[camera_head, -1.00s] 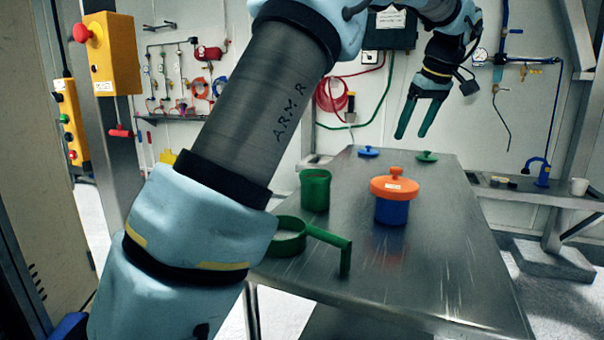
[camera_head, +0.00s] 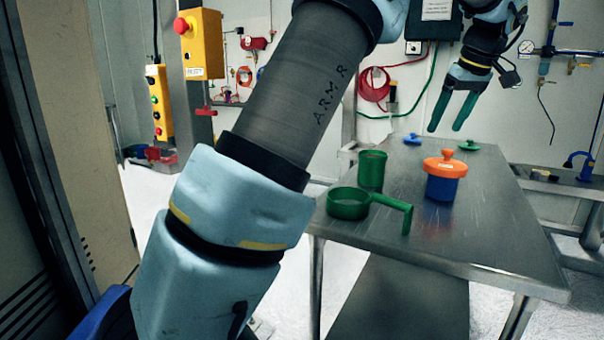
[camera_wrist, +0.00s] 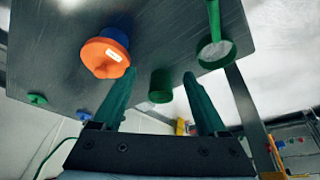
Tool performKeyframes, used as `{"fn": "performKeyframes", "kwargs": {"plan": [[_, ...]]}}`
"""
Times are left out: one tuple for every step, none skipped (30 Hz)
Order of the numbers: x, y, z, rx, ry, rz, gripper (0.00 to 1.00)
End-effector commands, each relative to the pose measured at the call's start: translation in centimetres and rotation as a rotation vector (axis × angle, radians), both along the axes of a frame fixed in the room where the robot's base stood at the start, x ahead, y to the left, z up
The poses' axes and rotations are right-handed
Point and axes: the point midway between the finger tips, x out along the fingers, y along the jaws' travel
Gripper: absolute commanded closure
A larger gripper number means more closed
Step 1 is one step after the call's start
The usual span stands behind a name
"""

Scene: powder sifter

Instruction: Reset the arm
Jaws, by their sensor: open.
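My gripper (camera_head: 454,112) hangs open and empty, with its green fingers pointing down above the far part of the metal table (camera_head: 490,235). In the wrist view its two green fingers (camera_wrist: 160,100) are spread apart with nothing between them. My arm crosses the head view from the lower left to the top. On the table are a blue container with an orange lid (camera_head: 441,178), a green cup (camera_head: 372,170) and a green sifter with a handle (camera_head: 349,204). The wrist view shows the orange lid (camera_wrist: 104,57), the green cup (camera_wrist: 161,86) and the sifter (camera_wrist: 217,52) too.
A small blue lid (camera_head: 412,139) and a small green lid (camera_head: 469,146) lie at the table's far end. A yellow control box (camera_head: 201,44) is at the upper left. A side bench (camera_head: 560,183) stands at the right. The table's near right part is clear.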

Motion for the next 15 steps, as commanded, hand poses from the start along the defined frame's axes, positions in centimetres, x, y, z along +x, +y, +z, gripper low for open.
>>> {"fn": "performKeyframes", "kwargs": {"plan": [[0.4, 0.7, -0.3, 0.003, 0.007, -0.002, 0.24], [0.5, 1.1, -0.5, 0.006, 0.011, -0.007, 0.24], [0.6, 1.5, -0.7, 0.008, 0.017, -0.013, 0.24], [0.7, 2.0, -0.9, 0.009, 0.020, -0.019, 0.24], [0.9, 2.3, -1.1, 0.009, 0.024, -0.025, 0.24], [1.1, 2.9, -1.4, 0.012, 0.031, -0.031, 0.24], [1.2, 3.4, -1.7, 0.013, 0.037, -0.037, 0.24], [1.3, 3.8, -1.9, 0.014, 0.042, -0.043, 0.24], [1.5, 4.6, -2.3, 0.017, 0.051, -0.051, 0.24], [1.6, 5.2, -2.6, 0.019, 0.056, -0.058, 0.24], [1.7, 5.9, -2.9, 0.020, 0.063, -0.066, 0.24], [1.9, 6.9, -3.4, 0.022, 0.073, -0.076, 0.24], [2.0, 7.6, -3.8, 0.022, 0.081, -0.085, 0.24], [2.0, 8.5, -4.1, 0.024, 0.090, -0.094, 0.24], [2.1, 9.6, -4.7, 0.026, 0.100, -0.107, 0.24]]}}
